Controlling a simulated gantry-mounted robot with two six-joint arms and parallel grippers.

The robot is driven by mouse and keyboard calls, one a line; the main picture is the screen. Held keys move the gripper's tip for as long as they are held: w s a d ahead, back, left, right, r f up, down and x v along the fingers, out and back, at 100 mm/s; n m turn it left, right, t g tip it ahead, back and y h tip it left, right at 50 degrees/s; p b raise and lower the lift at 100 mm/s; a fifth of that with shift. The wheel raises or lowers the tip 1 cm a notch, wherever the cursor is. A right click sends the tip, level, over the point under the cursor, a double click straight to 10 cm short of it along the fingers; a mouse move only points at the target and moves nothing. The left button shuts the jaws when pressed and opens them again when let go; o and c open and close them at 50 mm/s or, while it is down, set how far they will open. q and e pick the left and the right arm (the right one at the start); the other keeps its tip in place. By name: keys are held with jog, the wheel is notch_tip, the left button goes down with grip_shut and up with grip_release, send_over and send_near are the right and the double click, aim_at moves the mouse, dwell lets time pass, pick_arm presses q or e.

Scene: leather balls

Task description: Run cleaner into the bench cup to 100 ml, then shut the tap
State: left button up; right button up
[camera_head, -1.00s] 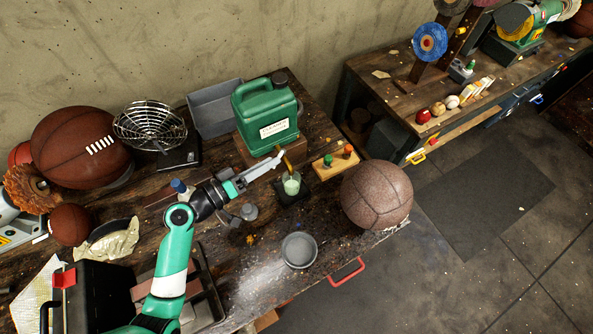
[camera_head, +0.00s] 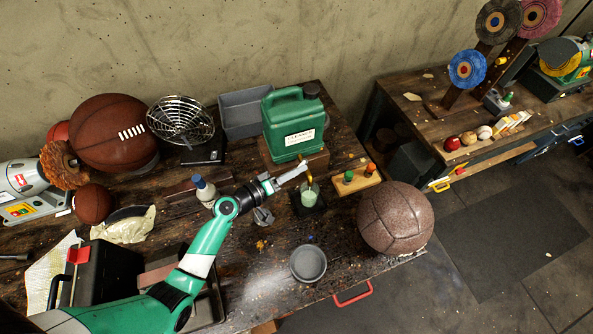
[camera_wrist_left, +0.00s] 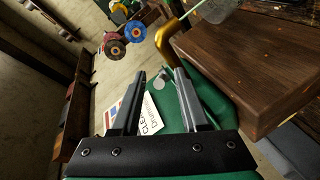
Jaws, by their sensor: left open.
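The level marks are too small to read, and I cannot tell whether a stream runs. My left gripper (camera_head: 298,170) is open beside the spout. In the left wrist view its fingers (camera_wrist_left: 160,92) flank a small grey piece, perhaps the tap handle (camera_wrist_left: 158,80), in front of the can. My right gripper is not in view.
A wooden rack with green and orange pieces (camera_head: 357,179) stands right of the cup, above a large worn ball (camera_head: 396,218). A round grey dish (camera_head: 308,263) lies nearer the front edge. A white bottle (camera_head: 204,191) stands left of my gripper.

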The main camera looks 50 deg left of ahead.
pick_arm(q)
jog(key=shift+w, duration=0.35)
jog(key=shift+c, duration=0.2)
grip_shut()
jog(key=shift+d, duration=0.1)
dwell(0.9)
